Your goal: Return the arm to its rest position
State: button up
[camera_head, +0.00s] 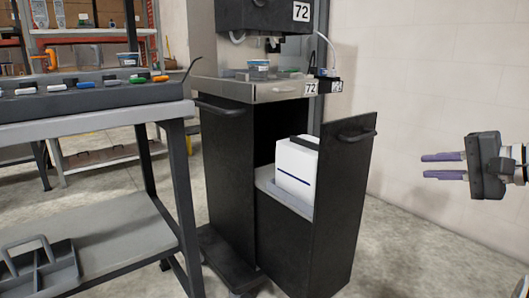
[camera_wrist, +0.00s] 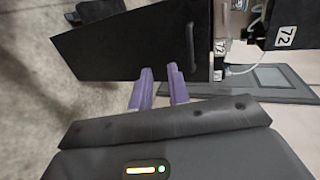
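My gripper (camera_head: 446,166) is at the right of the head view, in front of the pale wall and to the right of the black dispenser cabinet. Its two purple fingers point left with a gap between them, and nothing is held. In the wrist view my gripper (camera_wrist: 159,82) also shows its two purple fingers apart and empty. The cabinet's open black door panel (camera_head: 342,200) with its handle is to the left of my gripper, apart from it.
A white box with a dark stripe (camera_head: 296,170) stands in the cabinet's pulled-out compartment. The dispenser (camera_head: 262,15) marked 72 is above. A grey table (camera_head: 90,125) with a tray of small items stands left. Floor and wall around my gripper look clear.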

jog(key=s+a+f+n+g+h+p, duration=0.2)
jog(key=s+a+f+g+p, duration=0.15)
jog(key=a, duration=0.55)
jog(key=s+a+f+n+g+h+p, duration=0.2)
jog(key=s+a+f, duration=0.25)
jog(key=a, duration=0.35)
jog(key=s+a+f+n+h+p, duration=0.2)
jog(key=s+f+n+h+p, duration=0.1)
jog(key=s, duration=0.7)
notch_tip(320, 180, down, 3)
jog(key=n+h, duration=0.1)
jog(key=n, duration=0.2)
jog(key=shift+a+h, duration=0.15)
jog(key=shift+h, duration=0.15)
jog(key=shift+r, duration=0.15)
